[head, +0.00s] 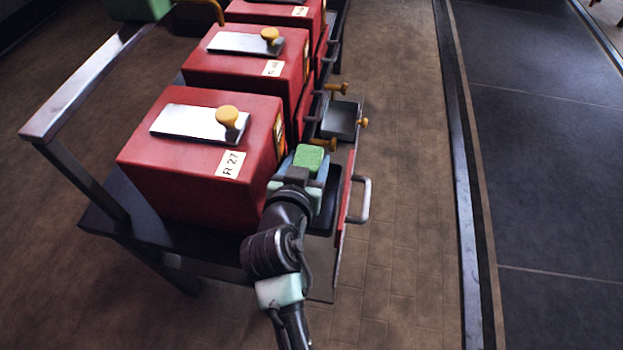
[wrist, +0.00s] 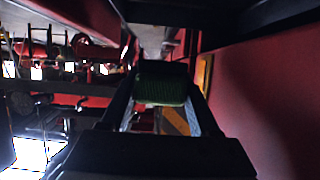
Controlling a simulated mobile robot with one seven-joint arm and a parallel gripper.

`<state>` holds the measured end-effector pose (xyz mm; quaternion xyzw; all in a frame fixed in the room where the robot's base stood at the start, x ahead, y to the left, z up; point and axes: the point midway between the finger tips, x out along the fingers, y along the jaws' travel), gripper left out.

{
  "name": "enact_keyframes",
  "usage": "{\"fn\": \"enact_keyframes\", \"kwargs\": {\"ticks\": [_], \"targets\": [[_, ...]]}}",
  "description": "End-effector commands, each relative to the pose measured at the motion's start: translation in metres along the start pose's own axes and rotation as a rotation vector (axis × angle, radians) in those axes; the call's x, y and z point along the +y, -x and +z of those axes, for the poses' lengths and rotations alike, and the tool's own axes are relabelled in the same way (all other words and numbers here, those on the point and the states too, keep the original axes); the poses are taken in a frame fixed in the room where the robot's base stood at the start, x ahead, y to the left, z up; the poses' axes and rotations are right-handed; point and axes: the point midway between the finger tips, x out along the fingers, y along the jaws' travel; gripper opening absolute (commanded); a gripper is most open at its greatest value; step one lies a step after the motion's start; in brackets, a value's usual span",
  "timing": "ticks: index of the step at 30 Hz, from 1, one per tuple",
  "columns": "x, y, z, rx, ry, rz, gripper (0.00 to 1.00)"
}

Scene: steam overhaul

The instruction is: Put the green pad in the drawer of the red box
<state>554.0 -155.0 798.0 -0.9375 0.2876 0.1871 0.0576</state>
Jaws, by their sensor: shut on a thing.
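The green pad (head: 308,157) shows at the tip of my gripper (head: 304,168) in the head view. In the wrist view the pad (wrist: 162,83) sits between the two fingers of my gripper (wrist: 162,95), which is shut on it. The nearest red box (head: 190,170), labelled R 27, stands just left of my gripper. Its drawer (head: 345,195) is pulled out to the right, with a red front and a grey handle. My gripper and the pad are above the drawer's far part. My arm hides much of the drawer's inside.
More red boxes (head: 245,65) with yellow knobs stand behind in a row on a dark cart. A second open grey tray (head: 342,120) sticks out beyond, with yellow knobs near it. A metal rail (head: 85,85) runs along the left. The floor to the right is clear.

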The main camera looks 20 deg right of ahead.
Motion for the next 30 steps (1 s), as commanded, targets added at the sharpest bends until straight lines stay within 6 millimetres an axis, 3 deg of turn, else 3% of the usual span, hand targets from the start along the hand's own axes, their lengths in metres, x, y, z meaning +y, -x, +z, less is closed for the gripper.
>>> {"fn": "enact_keyframes", "kwargs": {"ticks": [6, 13, 19, 30], "targets": [[0.001, -0.017, 0.042, -0.003, 0.003, 0.001, 0.00], [0.000, -0.024, 0.058, 0.000, 0.001, 0.000, 0.00], [0.000, -0.034, 0.085, -0.001, 0.002, -0.001, 0.00], [0.000, -0.036, 0.089, 0.001, 0.000, -0.002, 0.00]]}}
